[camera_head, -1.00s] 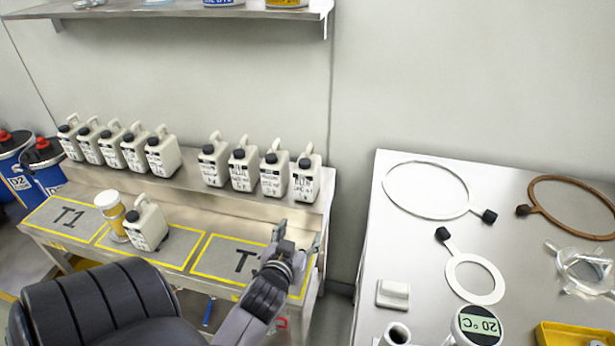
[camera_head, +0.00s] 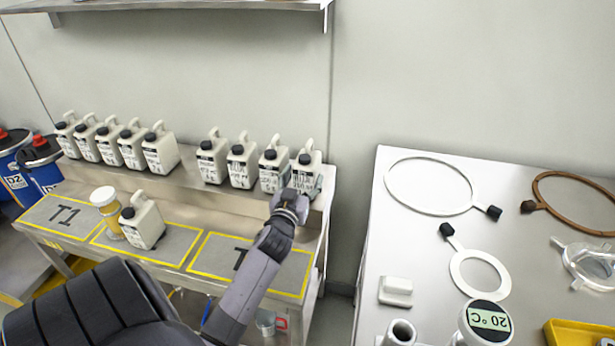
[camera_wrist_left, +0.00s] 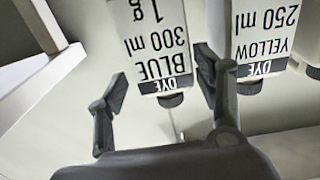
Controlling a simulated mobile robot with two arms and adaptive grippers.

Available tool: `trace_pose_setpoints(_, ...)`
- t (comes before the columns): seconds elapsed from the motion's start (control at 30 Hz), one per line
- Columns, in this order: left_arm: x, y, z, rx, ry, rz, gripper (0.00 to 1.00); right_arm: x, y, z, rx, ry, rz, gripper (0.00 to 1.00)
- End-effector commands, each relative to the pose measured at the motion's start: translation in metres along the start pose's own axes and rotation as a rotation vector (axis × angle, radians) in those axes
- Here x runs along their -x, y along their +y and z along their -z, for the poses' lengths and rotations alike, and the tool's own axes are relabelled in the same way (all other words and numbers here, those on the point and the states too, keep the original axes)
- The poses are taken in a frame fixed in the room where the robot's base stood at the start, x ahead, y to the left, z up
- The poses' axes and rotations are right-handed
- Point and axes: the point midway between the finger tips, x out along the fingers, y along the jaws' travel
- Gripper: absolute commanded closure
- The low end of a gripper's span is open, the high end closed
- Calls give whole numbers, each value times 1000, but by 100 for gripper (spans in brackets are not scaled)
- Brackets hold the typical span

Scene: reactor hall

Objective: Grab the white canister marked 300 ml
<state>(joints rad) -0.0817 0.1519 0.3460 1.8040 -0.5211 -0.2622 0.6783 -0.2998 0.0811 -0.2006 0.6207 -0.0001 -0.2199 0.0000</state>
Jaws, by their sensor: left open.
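The white canister marked 300 ml (camera_wrist_left: 153,38) has a dark cap and a label reading DYE BLUE 300 ml, upside down in the left wrist view. It appears to be the rightmost canister (camera_head: 306,158) of the back row in the head view, partly hidden by my gripper. My left gripper (camera_head: 303,194) is open and empty in front of it. In the left wrist view the fingers (camera_wrist_left: 162,82) stand apart on either side of the canister's front; I cannot tell whether they touch it. My right gripper is not in view.
A canister marked YELLOW 250 ml (camera_wrist_left: 264,40) stands close beside it. Several similar canisters line the raised ledge (camera_head: 200,186). A white canister (camera_head: 142,222) and a yellow jar (camera_head: 105,205) stand on the lower bench. A steel table (camera_head: 400,245) stands to the right.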

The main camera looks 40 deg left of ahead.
Motion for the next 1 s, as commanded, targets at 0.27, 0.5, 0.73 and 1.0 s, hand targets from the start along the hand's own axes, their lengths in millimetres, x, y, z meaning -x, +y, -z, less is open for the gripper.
trace_pose_setpoints(0.27,-24,-2,2,-4,2,0,38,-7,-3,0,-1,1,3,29)
trace_pose_setpoints(0.5,-56,-4,3,-2,0,1,38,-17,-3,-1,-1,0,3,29)
trace_pose_setpoints(0.73,-59,-3,4,0,-1,0,38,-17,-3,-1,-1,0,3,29)
trace_pose_setpoints(1.0,-59,-3,4,0,-1,0,52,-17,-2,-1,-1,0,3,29)
